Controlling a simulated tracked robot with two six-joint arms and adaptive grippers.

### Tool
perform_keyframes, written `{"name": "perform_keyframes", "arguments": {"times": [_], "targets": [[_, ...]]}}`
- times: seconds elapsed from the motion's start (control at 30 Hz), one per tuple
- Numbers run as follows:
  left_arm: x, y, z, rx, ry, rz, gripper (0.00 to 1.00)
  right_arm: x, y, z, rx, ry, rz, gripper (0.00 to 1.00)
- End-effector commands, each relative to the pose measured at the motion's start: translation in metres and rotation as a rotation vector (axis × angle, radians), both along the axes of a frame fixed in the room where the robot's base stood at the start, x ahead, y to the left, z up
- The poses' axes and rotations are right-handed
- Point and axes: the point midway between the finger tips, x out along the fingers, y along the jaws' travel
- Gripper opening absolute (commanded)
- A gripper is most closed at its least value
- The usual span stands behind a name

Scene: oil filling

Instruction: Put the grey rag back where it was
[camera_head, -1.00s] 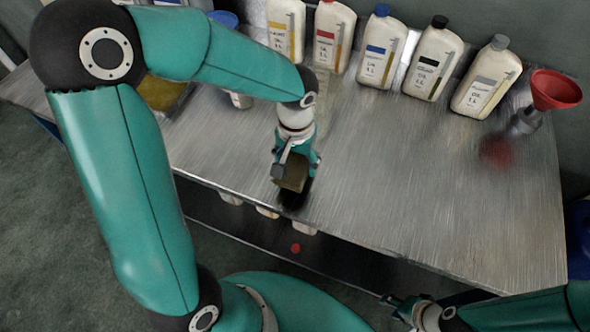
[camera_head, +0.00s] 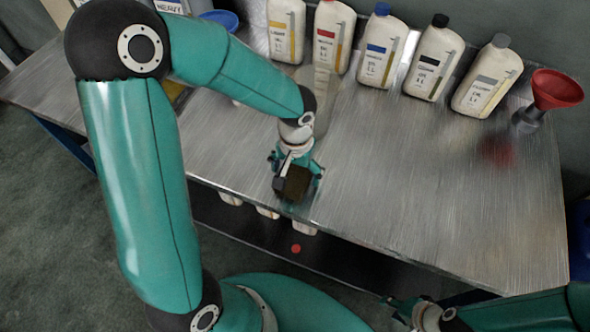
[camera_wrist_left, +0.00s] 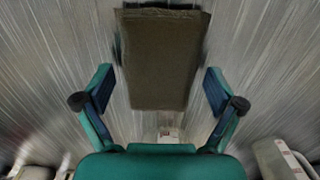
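The rag (camera_head: 295,187) shows as a dark brown-grey rectangular pad near the front edge of the metal table. It also shows in the left wrist view (camera_wrist_left: 160,55), upper middle, beyond and between my fingers. My left gripper (camera_head: 296,170) is over the table just behind the rag; in the left wrist view (camera_wrist_left: 160,82) its two fingers are spread, with gaps between them and the rag's sides. Whether the rag lies fully flat is hard to tell. My right gripper (camera_head: 405,301) is in front of the table, low in the head view, seemingly open and empty.
Several oil bottles, including a blue-capped one (camera_head: 381,45), stand along the table's back. A red funnel (camera_head: 556,89) stands at the back right. More bottles are partly seen below the front edge. The table's middle right (camera_head: 420,180) is clear.

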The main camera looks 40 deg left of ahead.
Motion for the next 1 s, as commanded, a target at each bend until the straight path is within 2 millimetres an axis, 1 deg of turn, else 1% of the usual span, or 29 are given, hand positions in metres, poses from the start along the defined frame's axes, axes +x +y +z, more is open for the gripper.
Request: {"name": "perform_keyframes", "arguments": {"times": [0.27, 0.37, 0.43, 0.57, 0.8, 0.9, 1.0], "targets": [[0.0, 0.0, 0.001, 0.0, 0.0, 0.0, 0.95, 0.0, 0.0, 0.001, 0.0, 0.0, 0.0, 0.4], [0.001, 0.0, 0.005, 0.0, -0.001, 0.0, 0.95, 0.0, 0.0, 0.004, 0.0, 0.0, 0.0, 0.4], [0.002, 0.0, 0.012, 0.001, -0.005, -0.001, 0.95, 0.0, 0.0, 0.004, 0.0, 0.0, 0.0, 0.4], [0.002, 0.0, 0.034, 0.001, -0.007, -0.001, 0.95, 0.0, 0.0, 0.006, 0.0, 0.0, 0.0, 0.4], [0.002, 0.0, 0.084, 0.0, -0.006, -0.001, 0.95, 0.0, 0.0, 0.009, 0.0, 0.0, 0.0, 0.4], [0.001, 0.0, 0.1, 0.0, -0.005, -0.001, 0.95, 0.0, 0.0, 0.01, 0.0, 0.0, 0.0, 0.4], [0.001, -0.001, 0.112, 0.0, -0.003, -0.001, 0.95, 0.0, 0.0, 0.01, 0.0, 0.0, 0.0, 0.4]]}}
